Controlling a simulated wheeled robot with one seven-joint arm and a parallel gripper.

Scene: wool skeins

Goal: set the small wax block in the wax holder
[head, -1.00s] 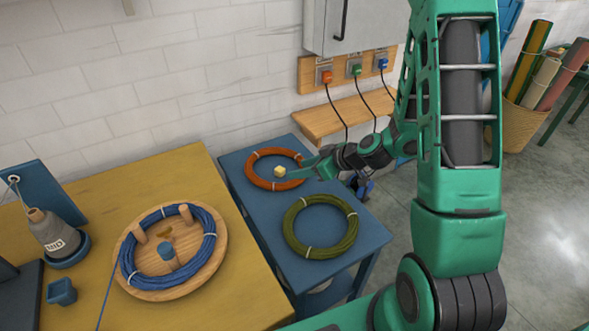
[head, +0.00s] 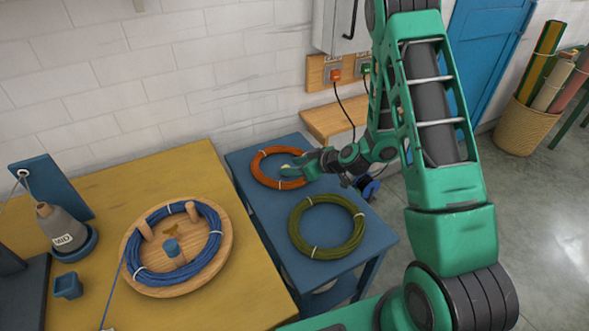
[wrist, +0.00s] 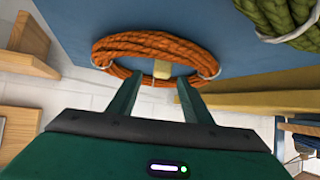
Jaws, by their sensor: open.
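The small wax block is pale yellow and lies on the blue table inside the orange skein. In the head view the block (head: 286,168) is partly hidden by my gripper (head: 294,167). In the wrist view the block (wrist: 162,69) shows between and just beyond the fingertips of my gripper (wrist: 160,80). The fingers are apart, and I cannot tell whether either touches the block. A small blue square cup (head: 68,286), which looks like the wax holder, stands on the yellow table at the lower left. It looks empty.
The orange skein (head: 262,174) rings the block closely. A green skein (head: 297,236) lies nearer on the blue table (head: 262,213). On the yellow table (head: 105,181) are a wooden disc with pegs and a blue skein (head: 213,250), and a grey cone (head: 62,229).

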